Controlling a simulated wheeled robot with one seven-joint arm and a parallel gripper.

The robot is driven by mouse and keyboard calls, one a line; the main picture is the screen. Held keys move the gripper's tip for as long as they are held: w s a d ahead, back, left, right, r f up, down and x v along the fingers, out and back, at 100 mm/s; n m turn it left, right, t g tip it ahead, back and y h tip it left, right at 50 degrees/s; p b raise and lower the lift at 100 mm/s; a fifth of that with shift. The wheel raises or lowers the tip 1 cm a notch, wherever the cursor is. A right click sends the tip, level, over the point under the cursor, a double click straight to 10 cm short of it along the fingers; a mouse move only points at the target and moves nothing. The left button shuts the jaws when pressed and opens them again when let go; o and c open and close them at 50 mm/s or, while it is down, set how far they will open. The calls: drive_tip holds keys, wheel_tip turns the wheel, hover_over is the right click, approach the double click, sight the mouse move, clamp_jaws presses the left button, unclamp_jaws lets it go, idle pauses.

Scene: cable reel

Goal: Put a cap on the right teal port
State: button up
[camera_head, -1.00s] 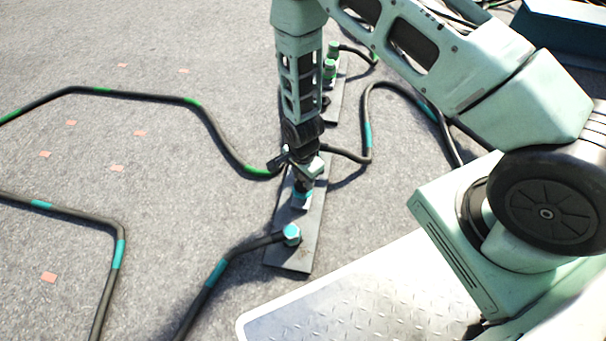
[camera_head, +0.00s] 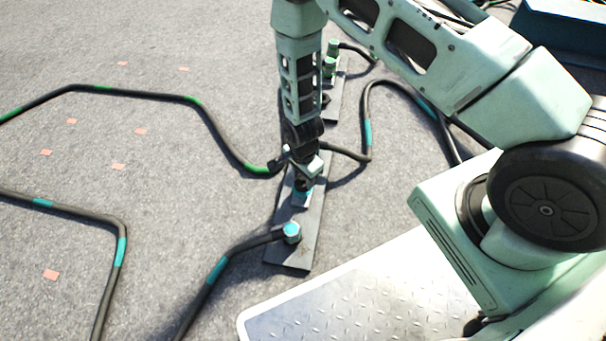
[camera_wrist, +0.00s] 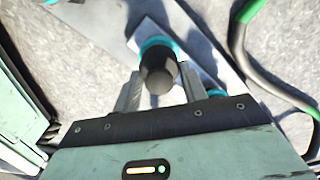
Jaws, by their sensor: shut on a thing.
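My gripper (camera_head: 303,182) points straight down over the middle of a grey plate (camera_head: 290,255) on the ground. It is shut on a dark, round-ended cap (camera_wrist: 158,75), which sits between the two fingers in the wrist view. A teal ring (camera_wrist: 158,44) shows directly against the cap's far side. In the head view, teal (camera_head: 305,190) shows just below the fingertips, on a pale block of the plate. The gripper partly hides this spot, and I cannot tell whether the cap is fully seated. Nearer on the plate is a teal fitting (camera_head: 291,232) with a black cable attached.
A second plate with green fittings (camera_head: 331,66) lies farther back. Black cables with green (camera_head: 192,101) and teal (camera_head: 119,252) bands cross the ground on both sides. Small orange squares (camera_head: 140,132) mark the open ground at left. A dark teal box (camera_head: 565,35) stands at back right.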

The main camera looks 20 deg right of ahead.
drive_tip(key=shift+f, duration=0.3)
drive_tip(key=o, duration=1.2)
drive_tip(key=shift+r, duration=0.1)
